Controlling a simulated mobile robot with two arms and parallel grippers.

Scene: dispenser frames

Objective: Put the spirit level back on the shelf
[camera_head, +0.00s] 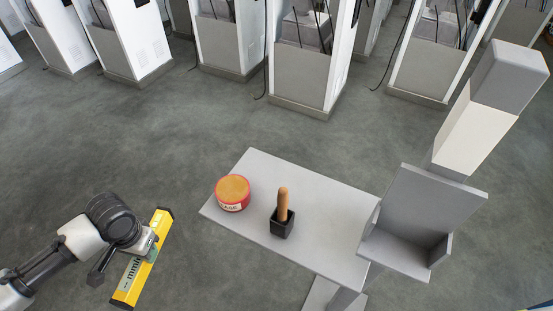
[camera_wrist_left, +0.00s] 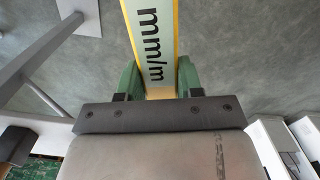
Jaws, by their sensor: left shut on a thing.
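The spirit level (camera_head: 127,290) is a long yellow bar with black ends and a pale printed face. My left gripper (camera_head: 147,245) is shut on it near its middle and holds it tilted, left of the shelf. In the left wrist view the level (camera_wrist_left: 155,40) runs up between the green fingers of my left gripper (camera_wrist_left: 158,80), with "mm/m" printed on it. The grey shelf (camera_head: 330,215) is a flat board to the right of the level, apart from it. My right gripper is not in view.
A red tin (camera_head: 233,195) with an orange top stands at the shelf's left end. A black square pot (camera_head: 282,225) with a wooden handle stands beside it. A grey open bin (camera_head: 425,215) and post adjoin the right end. White dispensers (camera_head: 310,60) line the back.

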